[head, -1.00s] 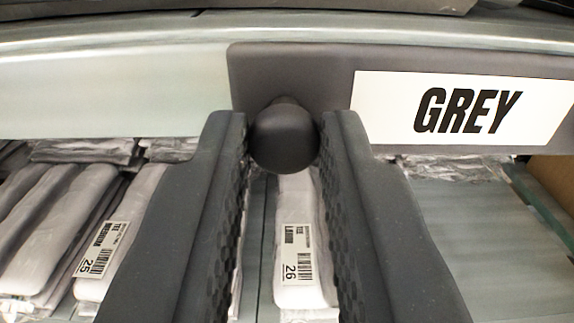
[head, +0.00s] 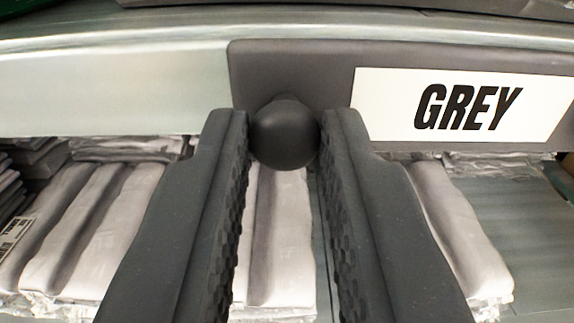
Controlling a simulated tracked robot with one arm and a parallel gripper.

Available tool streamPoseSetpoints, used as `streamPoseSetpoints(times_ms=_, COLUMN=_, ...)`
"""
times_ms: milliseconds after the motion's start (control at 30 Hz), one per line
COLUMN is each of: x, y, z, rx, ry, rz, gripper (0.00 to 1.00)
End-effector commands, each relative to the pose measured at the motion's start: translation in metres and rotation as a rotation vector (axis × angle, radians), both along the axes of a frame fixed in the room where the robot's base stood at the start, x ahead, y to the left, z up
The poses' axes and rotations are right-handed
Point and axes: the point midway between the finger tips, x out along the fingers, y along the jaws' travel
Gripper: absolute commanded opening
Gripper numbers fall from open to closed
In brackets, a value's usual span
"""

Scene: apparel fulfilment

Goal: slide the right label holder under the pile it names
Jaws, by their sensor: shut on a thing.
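The label holder (head: 300,62) is a dark grey plate with a round black knob (head: 284,134). A white card reading "GREY" (head: 465,106) is on its right part. My gripper (head: 284,130) is shut on the knob, one finger on each side, at the front of a shelf edge. Behind and below the fingers lie folded pale grey-white garments in clear bags: a pile at the left (head: 90,225), one between the fingers (head: 283,235) and one at the right (head: 458,235). The fingers hide parts of these piles.
A pale metal shelf edge (head: 110,90) runs across the top, behind the holder. A bare grey-green shelf surface (head: 525,215) shows at the right. A dark object (head: 370,8) sits along the top edge.

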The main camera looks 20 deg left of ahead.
Motion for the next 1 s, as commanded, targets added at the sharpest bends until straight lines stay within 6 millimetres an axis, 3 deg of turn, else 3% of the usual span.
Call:
streamPoseSetpoints(times_ms=33, x=0.000, y=0.000, z=0.001, rx=0.001, ry=-0.002, rz=0.001, gripper=0.00)
streamPoseSetpoints(times_ms=67, x=0.000, y=0.000, z=0.001, rx=0.001, ry=-0.002, rz=0.001, gripper=0.22)
streamPoseSetpoints(times_ms=133, x=0.000, y=0.000, z=0.001, rx=0.001, ry=-0.003, rz=0.001, gripper=0.40)
streamPoseSetpoints(times_ms=767, x=-0.001, y=-0.001, z=0.002, rx=0.001, ry=-0.003, rz=0.000, gripper=0.40)
streamPoseSetpoints(times_ms=1000, x=-0.025, y=-0.009, z=0.003, rx=0.002, ry=-0.006, rz=-0.002, gripper=0.40)
